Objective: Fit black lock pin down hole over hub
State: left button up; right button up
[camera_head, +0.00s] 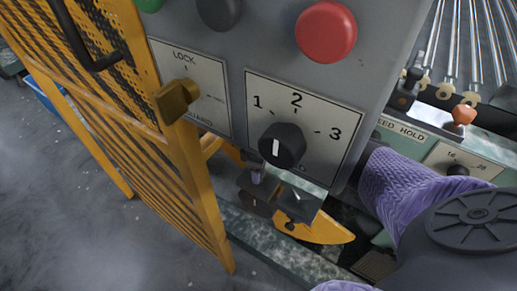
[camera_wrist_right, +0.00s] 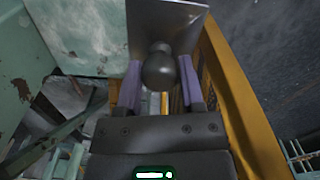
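In the right wrist view, a dark round-headed piece (camera_wrist_right: 160,69), which looks like the head of the black lock pin, sits between the purple fingers of my right gripper (camera_wrist_right: 161,86). Both fingers appear to touch its sides. A grey metal plate (camera_wrist_right: 165,22) shows just beyond it. In the head view, the control panel hides most of this gripper. Dark parts and a bit of purple show under the panel's lower edge, above a yellow curved part (camera_head: 322,232). The hole, the hub and the pin's lower end cannot be made out. My left gripper is out of view.
The grey panel carries a selector knob (camera_head: 282,146) marked 1 to 3 and a red button (camera_head: 326,32). A yellow mesh guard (camera_head: 150,150) stands at left, with a brass-coloured latch (camera_head: 177,100). Green machine parts and glass tubes (camera_head: 470,45) lie at right.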

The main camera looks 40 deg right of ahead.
jog(key=o, duration=0.4)
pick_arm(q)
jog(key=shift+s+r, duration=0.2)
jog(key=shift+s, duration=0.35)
pick_arm(e)
jog(key=shift+r, duration=0.2)
notch_tip(320, 180, up, 7)
jog(key=p, duration=0.4)
jog(key=shift+r, duration=0.2)
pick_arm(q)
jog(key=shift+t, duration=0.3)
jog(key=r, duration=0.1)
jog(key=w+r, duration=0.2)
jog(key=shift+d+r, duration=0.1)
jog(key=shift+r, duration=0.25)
pick_arm(e)
jog(key=shift+f, duration=0.1)
